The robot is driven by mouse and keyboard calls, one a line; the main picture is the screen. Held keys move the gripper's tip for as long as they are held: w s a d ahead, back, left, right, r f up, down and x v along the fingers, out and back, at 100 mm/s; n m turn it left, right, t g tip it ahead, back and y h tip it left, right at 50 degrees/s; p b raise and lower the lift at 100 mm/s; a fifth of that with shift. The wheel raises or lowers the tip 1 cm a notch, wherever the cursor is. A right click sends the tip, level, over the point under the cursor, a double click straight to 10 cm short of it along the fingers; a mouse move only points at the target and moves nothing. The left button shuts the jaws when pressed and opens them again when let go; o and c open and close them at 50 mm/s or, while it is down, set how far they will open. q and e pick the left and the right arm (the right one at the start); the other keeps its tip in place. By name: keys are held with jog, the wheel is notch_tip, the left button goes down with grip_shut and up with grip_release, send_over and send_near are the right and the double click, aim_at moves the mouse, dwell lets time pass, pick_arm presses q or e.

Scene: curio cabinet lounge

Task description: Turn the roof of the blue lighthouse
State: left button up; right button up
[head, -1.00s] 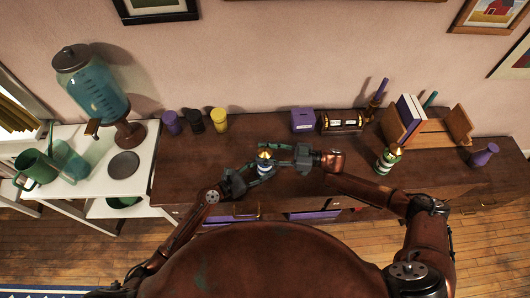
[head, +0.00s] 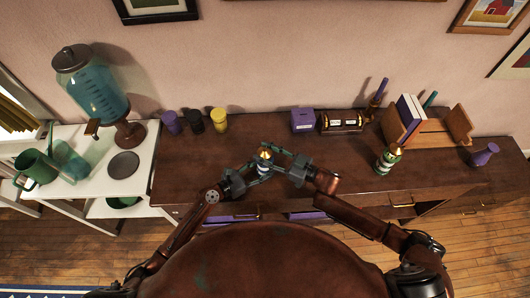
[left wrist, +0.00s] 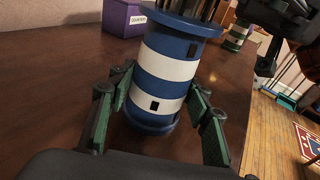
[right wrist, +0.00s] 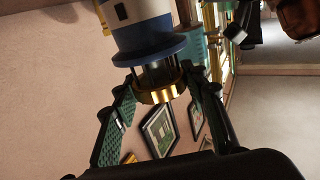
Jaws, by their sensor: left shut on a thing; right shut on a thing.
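The blue lighthouse (head: 264,165) stands upright on the dark wooden cabinet top, with blue and white bands and a gold roof (head: 265,153). In the left wrist view its striped body (left wrist: 165,75) is between the fingers of my left gripper (left wrist: 158,112), which is shut on it low down. My right gripper (right wrist: 163,95) is shut on the gold roof (right wrist: 158,88), one finger on each side, as the right wrist view shows. In the head view both grippers meet at the lighthouse, the left from the lower left and the right from the lower right.
A green-banded lighthouse (head: 388,159) stands to the right. Behind are a purple box (head: 303,120), a small chest (head: 342,121) and a wooden book rack (head: 430,130). Purple, black and yellow canisters (head: 195,121) stand at the back left. The cabinet top around the lighthouse is clear.

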jog(key=m+t+h, duration=0.1)
jog(key=t, duration=0.1)
jog(key=m+t+h, duration=0.2)
jog(key=shift+s+a+r, duration=0.1)
jog(key=shift+a, duration=0.05)
jog(key=shift+m+t+h, duration=1.5)
jog(key=shift+m+h, duration=0.3)
jog(key=shift+h, duration=0.5)
jog(key=shift+m+h, duration=0.3)
jog(key=shift+h, duration=0.1)
jog(key=o, duration=1.2)
jog(key=v, duration=1.2)
jog(key=shift+f, duration=0.25)
